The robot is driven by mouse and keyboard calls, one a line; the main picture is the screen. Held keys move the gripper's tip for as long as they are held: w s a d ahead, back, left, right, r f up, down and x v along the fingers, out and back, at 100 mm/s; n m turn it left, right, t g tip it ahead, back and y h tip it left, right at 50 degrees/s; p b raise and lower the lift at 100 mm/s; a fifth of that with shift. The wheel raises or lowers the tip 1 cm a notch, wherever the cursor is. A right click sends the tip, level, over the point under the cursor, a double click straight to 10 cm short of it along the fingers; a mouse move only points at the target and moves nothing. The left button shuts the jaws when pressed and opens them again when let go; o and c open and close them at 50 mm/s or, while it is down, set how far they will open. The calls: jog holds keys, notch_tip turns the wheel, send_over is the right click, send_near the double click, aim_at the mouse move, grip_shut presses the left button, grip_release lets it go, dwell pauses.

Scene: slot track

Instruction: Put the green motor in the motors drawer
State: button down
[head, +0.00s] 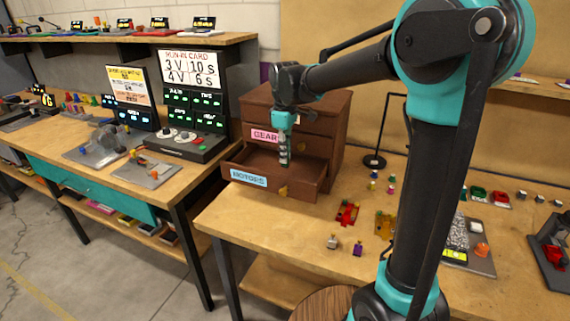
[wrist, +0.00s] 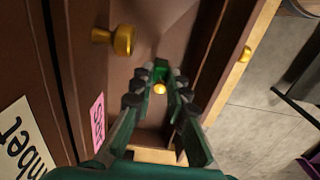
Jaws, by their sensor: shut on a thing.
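The brown drawer cabinet (head: 340,112) stands on the workbench. Its bottom drawer, labelled MOTORS (head: 248,177), is pulled open, and the drawer above it, labelled GEARS (head: 265,135), is shut. My gripper (head: 285,160) points down over the open motors drawer. In the wrist view my gripper (wrist: 160,95) is shut on the green motor (wrist: 161,72), which has a gold-coloured round end. The motor is between the fingertips, inside or just above the drawer; I cannot tell whether it touches the drawer floor. The motor is hardly visible in the head view.
A red car part (head: 347,213) and an amber one (head: 384,224) lie on the bench right of the cabinet. A purple motor (head: 358,248) and a whitish one (head: 333,241) are near the front edge.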

aim_at(285, 166)
jog(key=shift+f, duration=1.9)
jog(key=shift+f, duration=0.1)
jog(key=c, duration=1.5)
grip_release()
notch_tip(285, 166, up, 12)
jog(key=shift+r, duration=0.1)
